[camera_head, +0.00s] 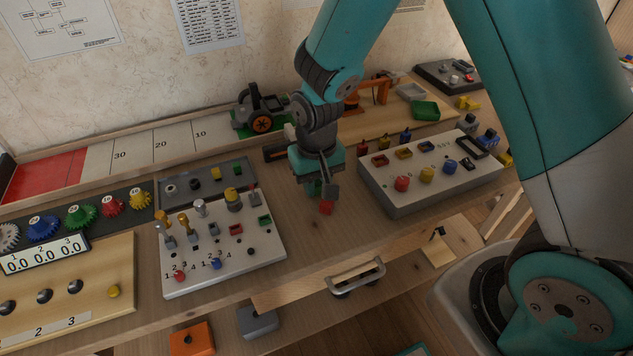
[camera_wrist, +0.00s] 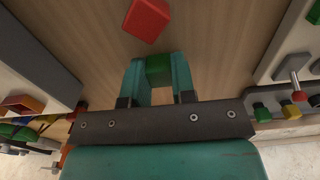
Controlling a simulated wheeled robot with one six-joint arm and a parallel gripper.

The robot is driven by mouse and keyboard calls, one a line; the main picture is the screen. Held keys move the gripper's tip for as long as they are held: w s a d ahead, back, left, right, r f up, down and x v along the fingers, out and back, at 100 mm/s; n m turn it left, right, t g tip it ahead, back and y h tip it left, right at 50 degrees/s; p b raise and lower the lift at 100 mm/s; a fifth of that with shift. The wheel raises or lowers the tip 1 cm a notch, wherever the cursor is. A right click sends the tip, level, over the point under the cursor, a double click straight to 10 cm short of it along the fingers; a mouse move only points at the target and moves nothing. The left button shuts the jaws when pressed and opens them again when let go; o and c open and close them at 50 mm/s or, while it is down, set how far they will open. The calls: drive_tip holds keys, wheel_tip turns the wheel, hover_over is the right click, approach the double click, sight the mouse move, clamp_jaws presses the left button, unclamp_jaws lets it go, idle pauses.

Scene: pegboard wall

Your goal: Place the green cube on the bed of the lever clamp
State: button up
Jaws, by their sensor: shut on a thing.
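The green cube (camera_wrist: 158,70) sits between the two teal fingertips of my gripper (camera_wrist: 158,80) in the wrist view, and the gripper is shut on it. In the head view my gripper (camera_head: 318,188) points down low over the bare wood between the two white panels. I cannot make the cube out there, or tell whether it touches the wood. An orange frame with an arm (camera_head: 378,88), at the back behind my arm, may be the lever clamp. Its bed is not clear to see.
A red cube (camera_head: 326,207) lies on the wood just in front of my gripper; it also shows in the wrist view (camera_wrist: 147,18). White panels with pegs stand left (camera_head: 262,272) and right (camera_head: 400,207). A dark device with an orange wheel (camera_head: 262,122) stands behind.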

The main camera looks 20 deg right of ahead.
drive_tip(key=shift+f, duration=0.2)
drive_tip(key=o, duration=0.9)
drive_tip(key=shift+r, duration=0.1)
